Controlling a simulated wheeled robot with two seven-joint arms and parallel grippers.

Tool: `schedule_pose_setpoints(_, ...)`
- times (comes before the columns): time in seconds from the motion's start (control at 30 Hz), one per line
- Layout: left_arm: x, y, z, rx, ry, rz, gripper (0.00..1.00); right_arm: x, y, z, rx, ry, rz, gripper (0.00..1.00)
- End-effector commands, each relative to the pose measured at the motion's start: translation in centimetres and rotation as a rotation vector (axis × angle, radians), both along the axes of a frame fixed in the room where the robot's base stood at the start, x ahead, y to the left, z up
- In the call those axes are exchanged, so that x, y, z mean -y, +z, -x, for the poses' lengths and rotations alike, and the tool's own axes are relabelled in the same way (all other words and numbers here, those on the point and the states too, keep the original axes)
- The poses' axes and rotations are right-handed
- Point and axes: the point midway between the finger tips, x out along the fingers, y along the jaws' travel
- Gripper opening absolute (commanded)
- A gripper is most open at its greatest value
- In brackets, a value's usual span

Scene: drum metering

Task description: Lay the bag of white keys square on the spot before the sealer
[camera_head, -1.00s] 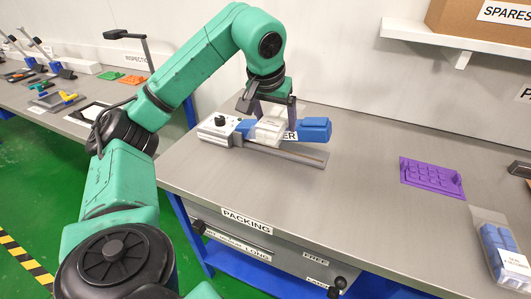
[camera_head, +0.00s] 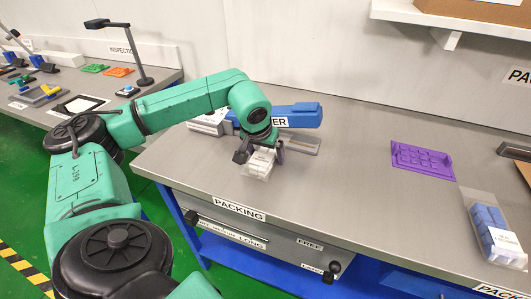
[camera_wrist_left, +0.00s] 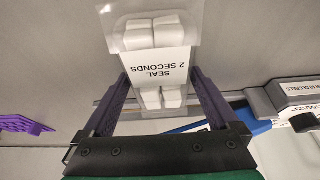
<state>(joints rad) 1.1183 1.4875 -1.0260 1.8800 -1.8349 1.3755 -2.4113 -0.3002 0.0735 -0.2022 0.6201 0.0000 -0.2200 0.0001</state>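The bag of white keys (camera_head: 261,166) is clear, with white blocks and a printed card. It is at the packing table's (camera_head: 350,200) front left, before the sealer (camera_head: 305,113). The sealer has a white body, a blue arm and a grey strip. My left gripper (camera_head: 264,152) points down with its purple fingers on either side of the bag. In the left wrist view the bag (camera_wrist_left: 156,40) sits between the fingertips, its card reading "SEAL 2 SECONDS". I cannot tell whether the bag touches the table. No marked spot shows. My right gripper is out of view.
A purple tray (camera_head: 422,160) lies right of centre. A bag of blue keys (camera_head: 494,232) lies at the right front. The table between the sealer and the purple tray is clear. A shelf (camera_head: 450,18) hangs on the wall, with drawers below the table's front edge.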

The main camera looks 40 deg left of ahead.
Motion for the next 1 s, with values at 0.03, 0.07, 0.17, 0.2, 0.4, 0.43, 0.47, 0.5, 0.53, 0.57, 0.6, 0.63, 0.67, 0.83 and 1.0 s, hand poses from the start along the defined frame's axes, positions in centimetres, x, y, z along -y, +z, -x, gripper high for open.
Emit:
schedule_pose_setpoints(0.03, 0.0, 0.0, 0.0, 0.0, 0.0, 0.0, 1.0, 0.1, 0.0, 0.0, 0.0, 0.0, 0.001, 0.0)
schedule_pose_setpoints(0.07, 0.0, 0.1, 0.0, 0.0, 0.0, 0.0, 1.0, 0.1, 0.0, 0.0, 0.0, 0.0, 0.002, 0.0)
schedule_pose_setpoints(0.17, 0.0, 0.1, 0.0, 0.0, 0.0, 0.0, 1.0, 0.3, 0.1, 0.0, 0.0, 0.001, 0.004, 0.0)
schedule_pose_setpoints(0.2, 0.0, 0.1, 0.0, 0.0, 0.0, 0.0, 1.0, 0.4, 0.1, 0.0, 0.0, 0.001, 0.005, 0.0)
schedule_pose_setpoints(0.4, 0.2, 2.1, 0.6, 0.004, 0.0, -0.001, 1.0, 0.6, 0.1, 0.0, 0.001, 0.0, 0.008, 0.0)
schedule_pose_setpoints(0.43, 0.3, 2.8, 0.9, 0.005, 0.0, -0.001, 1.0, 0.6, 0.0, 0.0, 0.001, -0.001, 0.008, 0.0)
schedule_pose_setpoints(0.47, 0.4, 3.6, 1.2, 0.005, 0.001, -0.001, 1.0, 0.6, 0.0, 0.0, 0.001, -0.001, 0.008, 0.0)
schedule_pose_setpoints(0.5, 0.5, 4.6, 1.6, 0.005, 0.0, -0.001, 1.0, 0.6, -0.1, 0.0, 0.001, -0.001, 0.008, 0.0)
schedule_pose_setpoints(0.53, 0.7, 5.4, 1.9, 0.005, 0.0, -0.001, 1.0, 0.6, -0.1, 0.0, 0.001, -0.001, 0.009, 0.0)
schedule_pose_setpoints(0.57, 0.8, 6.3, 2.2, 0.006, 0.0, -0.001, 1.0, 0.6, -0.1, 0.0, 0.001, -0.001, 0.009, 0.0)
schedule_pose_setpoints(0.6, 0.9, 7.3, 2.6, 0.005, 0.0, -0.001, 1.0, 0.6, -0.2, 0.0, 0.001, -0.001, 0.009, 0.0)
schedule_pose_setpoints(0.63, 1.0, 8.1, 2.9, 0.005, 0.0, -0.001, 1.0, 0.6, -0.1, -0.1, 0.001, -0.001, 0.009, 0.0)
schedule_pose_setpoints(0.67, 1.1, 8.7, 3.1, 0.005, -0.001, 0.0, 1.0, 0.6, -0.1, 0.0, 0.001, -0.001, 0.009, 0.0)
schedule_pose_setpoints(0.83, 1.5, 11.2, 4.2, 0.002, -0.001, 0.0, 1.0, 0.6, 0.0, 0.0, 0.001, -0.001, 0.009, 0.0)
schedule_pose_setpoints(1.0, 1.5, 11.5, 4.3, 0.0, -0.001, 0.0, 1.0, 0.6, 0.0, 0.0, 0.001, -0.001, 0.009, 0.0)
